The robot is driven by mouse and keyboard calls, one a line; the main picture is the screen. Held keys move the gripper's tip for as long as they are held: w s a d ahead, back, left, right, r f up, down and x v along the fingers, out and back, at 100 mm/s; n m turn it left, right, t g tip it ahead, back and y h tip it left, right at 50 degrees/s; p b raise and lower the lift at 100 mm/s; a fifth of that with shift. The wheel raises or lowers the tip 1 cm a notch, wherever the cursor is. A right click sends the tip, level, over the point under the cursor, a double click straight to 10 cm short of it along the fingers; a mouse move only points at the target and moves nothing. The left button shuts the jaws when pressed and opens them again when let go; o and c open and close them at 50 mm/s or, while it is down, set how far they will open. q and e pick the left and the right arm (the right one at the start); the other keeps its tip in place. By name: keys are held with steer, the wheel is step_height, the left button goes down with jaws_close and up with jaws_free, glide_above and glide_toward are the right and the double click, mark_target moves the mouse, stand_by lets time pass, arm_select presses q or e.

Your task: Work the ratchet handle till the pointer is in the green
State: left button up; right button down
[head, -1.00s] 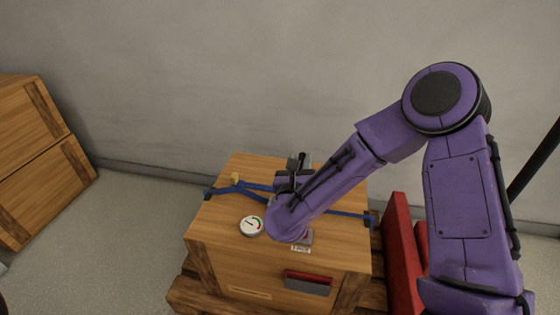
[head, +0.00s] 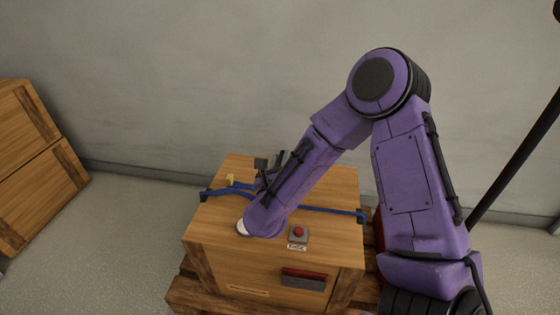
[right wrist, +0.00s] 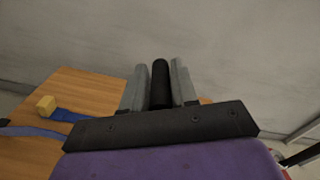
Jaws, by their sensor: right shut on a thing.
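My right gripper (right wrist: 160,88) is shut on the black ratchet handle (right wrist: 160,80), which stands between its two grey fingers in the right wrist view. In the head view my right arm hides most of the ratchet and the handle. The round white gauge (head: 242,227) on the crate's top is mostly covered by my right arm, so its pointer and green zone do not show. A blue strap (head: 330,212) runs across the crate top; its left part also shows in the right wrist view (right wrist: 66,115). My left gripper is not in view.
The wooden crate (head: 215,255) stands on a pallet. A red button (head: 299,232) with a label sits on its top, and a red and grey part (head: 303,279) is on its front. Other crates (head: 35,170) stand at the left, with clear floor between.

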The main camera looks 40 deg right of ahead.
steer(key=c, duration=1)
jaws_free()
steer(key=shift+f, duration=0.1)
steer(key=v, duration=1)
steer(key=shift+s+a, duration=0.2)
steer(key=shift+s, duration=0.05)
